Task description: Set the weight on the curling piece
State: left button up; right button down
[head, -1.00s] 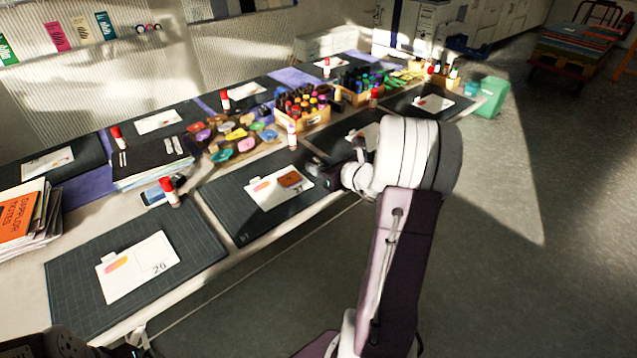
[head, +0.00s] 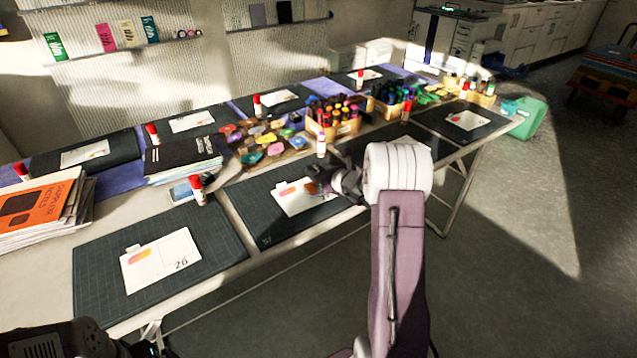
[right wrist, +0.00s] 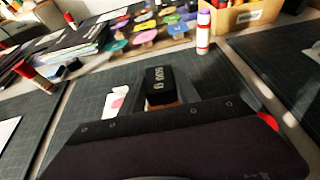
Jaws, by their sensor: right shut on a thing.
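My right gripper (head: 328,186) is low over the second front mat. In the right wrist view its fingers (right wrist: 163,88) are shut on a black block with white lettering, the weight (right wrist: 157,78). The curling piece (head: 311,187), a small brown piece, lies on the white card (head: 296,204), partly hidden by the gripper. In the right wrist view a brown-orange strip of it (right wrist: 161,104) shows just below the weight. I cannot tell whether they touch. The card's pink print (right wrist: 117,102) shows to the left. My left gripper's fingers are not visible.
A white glue stick with a purple cap (head: 321,145) stands behind the mat. Colourful pieces (head: 265,150) and a marker box (head: 333,130) are farther back. Card 26 (head: 160,260) lies on the left front mat (head: 100,295). A red-capped stick (head: 197,190) stands between the mats.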

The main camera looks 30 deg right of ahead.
notch_tip(320, 180, down, 4)
jog(key=shift+r+b, duration=0.1)
jog(key=shift+b, duration=0.4)
jog(key=c, duration=0.9)
grip_release()
jog(key=shift+f, duration=0.2)
